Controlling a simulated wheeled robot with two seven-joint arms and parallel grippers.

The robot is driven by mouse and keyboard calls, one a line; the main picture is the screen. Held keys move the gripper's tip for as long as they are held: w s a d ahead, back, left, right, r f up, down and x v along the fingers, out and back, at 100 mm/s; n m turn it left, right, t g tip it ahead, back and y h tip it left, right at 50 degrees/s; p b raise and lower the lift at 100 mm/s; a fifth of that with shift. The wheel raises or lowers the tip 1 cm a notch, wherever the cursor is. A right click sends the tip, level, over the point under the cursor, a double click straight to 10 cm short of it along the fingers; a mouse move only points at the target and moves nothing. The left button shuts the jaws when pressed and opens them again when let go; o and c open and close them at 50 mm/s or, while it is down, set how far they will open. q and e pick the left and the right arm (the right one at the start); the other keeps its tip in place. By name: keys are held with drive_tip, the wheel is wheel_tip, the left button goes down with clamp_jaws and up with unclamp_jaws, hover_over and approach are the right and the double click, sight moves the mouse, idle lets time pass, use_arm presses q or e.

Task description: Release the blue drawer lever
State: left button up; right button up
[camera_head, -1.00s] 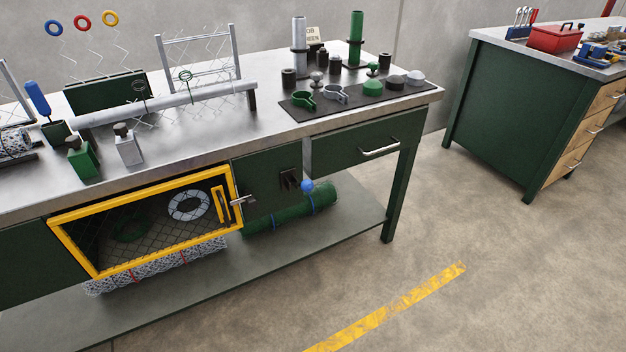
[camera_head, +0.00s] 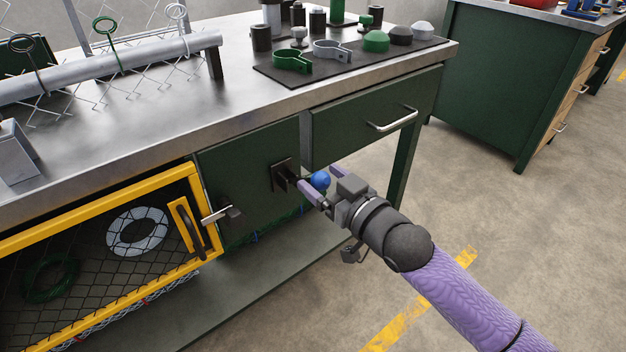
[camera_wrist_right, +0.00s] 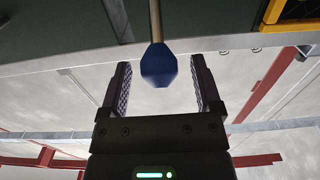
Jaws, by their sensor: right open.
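The blue drawer lever's round blue knob (camera_head: 320,180) stands out from a dark bracket (camera_head: 284,175) on the green front panel, just left of the drawer (camera_head: 375,115). My right gripper (camera_head: 322,180) is open, its two purple-grey fingers on either side of the knob. In the right wrist view the blue knob (camera_wrist_right: 158,65) hangs on a thin rod between the two open fingers of my right gripper (camera_wrist_right: 160,75), with gaps visible on both sides. The drawer looks closed. My left gripper is not in view.
A yellow-framed mesh door (camera_head: 100,265) with a latch (camera_head: 220,215) is left of the lever. Above is the metal benchtop (camera_head: 180,120), with a dark mat (camera_head: 285,77) holding clamps and caps. Open floor (camera_head: 480,210) lies to the right.

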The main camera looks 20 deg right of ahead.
drive_tip(key=shift+b+x, duration=0.4)
drive_tip(key=shift+x, duration=0.7)
drive_tip(key=shift+w+a, duration=0.1)
drive_tip(key=shift+w, duration=0.15)
clamp_jaws()
